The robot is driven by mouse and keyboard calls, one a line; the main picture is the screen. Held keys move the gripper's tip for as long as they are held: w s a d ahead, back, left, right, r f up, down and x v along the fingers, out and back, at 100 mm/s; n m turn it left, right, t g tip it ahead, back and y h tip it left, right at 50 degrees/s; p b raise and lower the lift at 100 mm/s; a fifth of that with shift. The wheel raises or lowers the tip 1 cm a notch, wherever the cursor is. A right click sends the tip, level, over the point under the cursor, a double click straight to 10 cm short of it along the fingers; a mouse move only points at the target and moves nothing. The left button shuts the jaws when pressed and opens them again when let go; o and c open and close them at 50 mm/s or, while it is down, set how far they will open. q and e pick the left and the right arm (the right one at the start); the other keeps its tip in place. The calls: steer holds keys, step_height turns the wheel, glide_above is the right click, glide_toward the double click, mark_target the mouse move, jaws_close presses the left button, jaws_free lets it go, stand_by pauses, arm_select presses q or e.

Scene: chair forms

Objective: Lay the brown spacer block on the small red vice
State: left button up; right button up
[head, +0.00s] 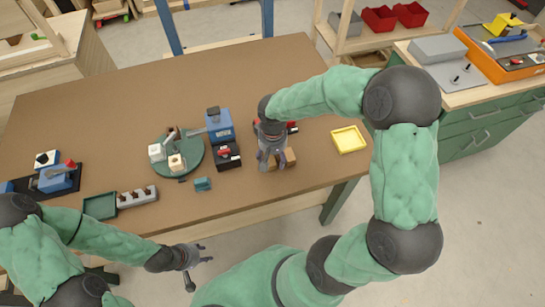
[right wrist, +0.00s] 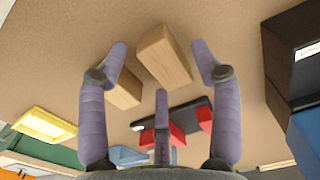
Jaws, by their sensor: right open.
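Two wooden blocks lie on the brown table under my right gripper (head: 273,164). In the right wrist view, the nearer, larger light-brown block (right wrist: 163,57) lies between the spread fingers, and the other block (right wrist: 124,94) lies beside it, partly behind the left finger. I cannot tell which is the spacer. In the head view one block (head: 290,157) shows beside the fingers. My right gripper is open and empty. The small red vice (right wrist: 165,133) is on a dark base behind the blocks; in the head view its red part (head: 292,127) is mostly hidden by my gripper. My left gripper (head: 206,253) is open and empty off the table's front edge.
A yellow tray (head: 348,140) stands to the right. A blue machine (head: 220,124) with a black front and a round green plate (head: 186,166) holding small parts stand to the left. A teal block (head: 202,184) and a green tray (head: 100,206) lie near the front edge.

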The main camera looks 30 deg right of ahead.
mark_target(273, 158)
step_height(273, 158, up, 11)
steer(key=p, duration=0.3)
stand_by(0.5)
